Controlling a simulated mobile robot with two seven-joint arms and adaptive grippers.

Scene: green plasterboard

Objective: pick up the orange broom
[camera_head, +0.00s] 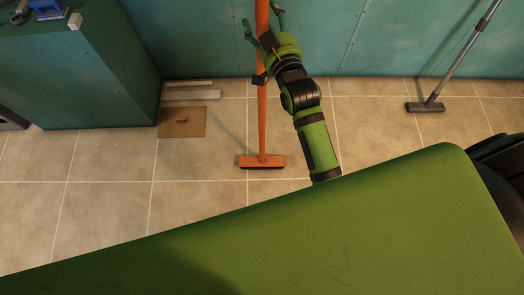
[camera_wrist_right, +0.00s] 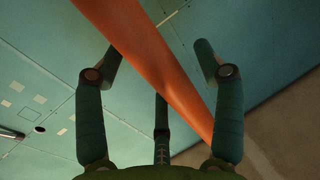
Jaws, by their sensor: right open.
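The orange broom (camera_head: 262,120) stands upright against the teal wall, its flat head on the tiled floor and its top cut off by the frame. My right gripper (camera_head: 261,14) is open at the upper part of the handle, with its fingers spread to either side of it. In the right wrist view, the orange handle (camera_wrist_right: 155,65) crosses diagonally between the open fingers (camera_wrist_right: 160,60). The fingers are not closed on it; I cannot tell whether any part touches it. My left gripper is not in view.
A grey-headed broom or mop (camera_head: 425,106) leans at the right. A dark green cabinet (camera_head: 85,85) stands at the left, with tools on top. A brown board (camera_head: 182,122) and pale strips (camera_head: 190,90) lie beside it. The tiled floor around the broom head is mostly clear.

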